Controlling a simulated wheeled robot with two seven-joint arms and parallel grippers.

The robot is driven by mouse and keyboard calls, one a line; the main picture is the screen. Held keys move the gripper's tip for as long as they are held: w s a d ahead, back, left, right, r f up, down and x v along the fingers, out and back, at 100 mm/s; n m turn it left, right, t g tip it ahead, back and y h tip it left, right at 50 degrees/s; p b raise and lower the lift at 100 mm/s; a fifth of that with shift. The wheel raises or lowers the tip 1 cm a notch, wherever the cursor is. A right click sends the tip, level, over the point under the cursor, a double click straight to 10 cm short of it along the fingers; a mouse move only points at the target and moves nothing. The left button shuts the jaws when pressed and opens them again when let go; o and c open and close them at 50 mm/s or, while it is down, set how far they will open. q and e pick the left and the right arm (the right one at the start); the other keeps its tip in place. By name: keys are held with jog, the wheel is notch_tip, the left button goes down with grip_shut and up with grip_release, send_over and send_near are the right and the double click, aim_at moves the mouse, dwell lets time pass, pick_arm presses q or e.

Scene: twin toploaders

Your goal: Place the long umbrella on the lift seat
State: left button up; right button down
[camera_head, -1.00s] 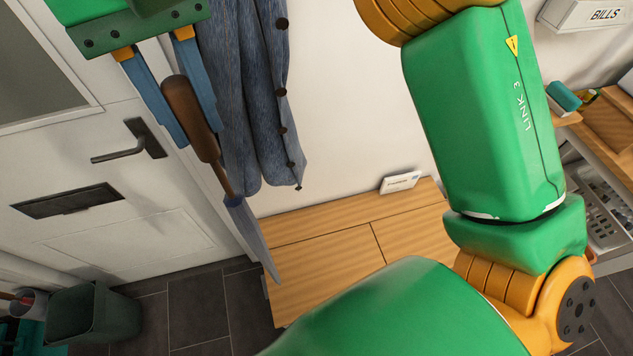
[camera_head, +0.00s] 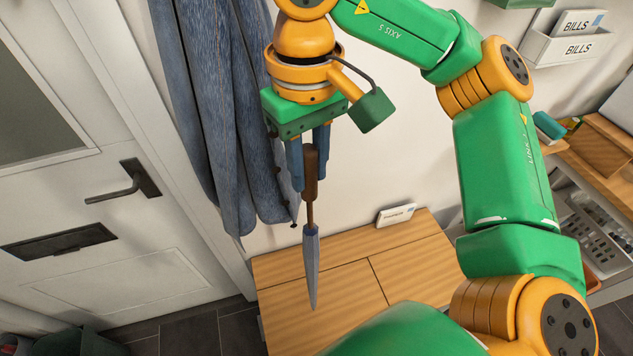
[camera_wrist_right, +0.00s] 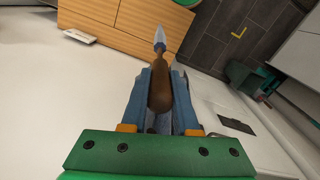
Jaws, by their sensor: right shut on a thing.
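The long umbrella (camera_head: 311,262) has a brown handle and a furled blue-grey canopy. My right gripper (camera_head: 310,182) is shut on its brown handle, and the umbrella hangs nearly upright, tip down. In the right wrist view the handle (camera_wrist_right: 160,92) lies between the two blue fingers, with the canopy pointing away. The wooden lift seat (camera_head: 400,262) shows below and behind the umbrella, its top split by dark seams. In the head view the tip overlaps the seat top; I cannot tell the gap. My left gripper is not in view.
A blue coat (camera_head: 215,120) hangs on the wall left of my right gripper. A small white card (camera_head: 396,214) stands at the seat's back edge. A white door (camera_head: 85,190) is at left. A shelf with a white basket (camera_head: 597,230) is at right.

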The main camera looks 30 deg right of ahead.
aim_at(316, 188)
jog(key=shift+d+f, duration=0.2)
jog(key=shift+f, duration=0.6)
jog(key=shift+d+f, duration=0.15)
jog(key=shift+f, duration=0.6)
jog(key=shift+d+f, duration=0.2)
jog(key=shift+f, duration=0.6)
jog(key=c, duration=0.7)
grip_release()
notch_tip(316, 188, up, 12)
jog(key=shift+r, duration=0.2)
jog(key=shift+f, duration=0.1)
